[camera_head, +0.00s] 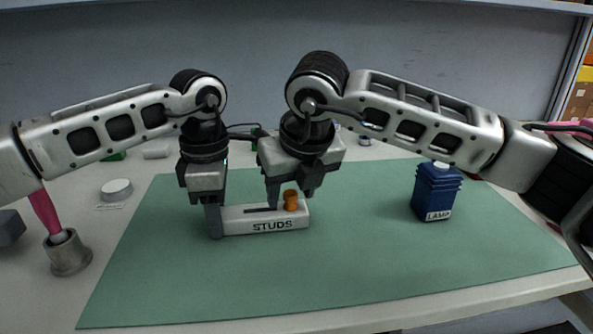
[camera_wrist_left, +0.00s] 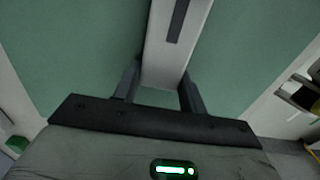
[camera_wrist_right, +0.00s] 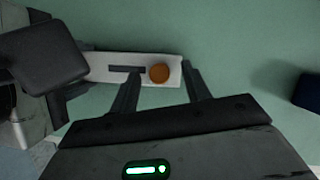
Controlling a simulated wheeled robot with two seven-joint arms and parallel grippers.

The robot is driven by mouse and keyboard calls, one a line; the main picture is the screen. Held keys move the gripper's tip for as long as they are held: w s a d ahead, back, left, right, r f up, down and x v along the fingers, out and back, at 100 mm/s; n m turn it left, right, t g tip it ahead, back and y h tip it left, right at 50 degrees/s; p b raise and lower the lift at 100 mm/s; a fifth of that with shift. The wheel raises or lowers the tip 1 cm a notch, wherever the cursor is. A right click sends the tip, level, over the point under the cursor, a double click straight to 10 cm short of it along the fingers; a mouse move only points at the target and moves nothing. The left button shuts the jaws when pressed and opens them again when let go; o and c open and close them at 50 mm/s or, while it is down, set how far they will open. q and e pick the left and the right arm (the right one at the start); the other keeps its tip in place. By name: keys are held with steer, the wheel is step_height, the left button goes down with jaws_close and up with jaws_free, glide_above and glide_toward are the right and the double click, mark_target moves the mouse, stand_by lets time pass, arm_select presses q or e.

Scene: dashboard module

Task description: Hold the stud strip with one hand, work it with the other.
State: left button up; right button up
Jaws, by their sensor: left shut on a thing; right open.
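The stud strip (camera_head: 262,226) is a white block marked STUDS, lying on the green mat (camera_head: 340,270). It has a dark slot and an orange round stud (camera_head: 291,200) near its right end. My left gripper (camera_head: 216,222) is shut on the strip's left end; the left wrist view shows the strip (camera_wrist_left: 178,50) between its fingers. My right gripper (camera_head: 289,195) is open above the strip's right part. In the right wrist view the orange stud (camera_wrist_right: 159,73) shows between the open fingers, with the strip (camera_wrist_right: 108,62) below. I cannot tell whether a finger touches the stud.
A blue box marked LAMP (camera_head: 436,192) stands on the mat at the right. A metal cup (camera_head: 67,252) with a pink-handled thing and a white round disc (camera_head: 116,189) stand left of the mat. The mat's front is clear.

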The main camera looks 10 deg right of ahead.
mark_target(292, 194)
steer(key=shift+w+f, duration=0.15)
steer(key=shift+f, duration=0.15)
jaws_close()
steer(key=shift+r, duration=0.1)
steer(key=shift+r, duration=3)
arm_select(q)
steer(key=o, duration=1.4)
steer(key=shift+c, duration=0.2)
steer(key=shift+r, duration=0.1)
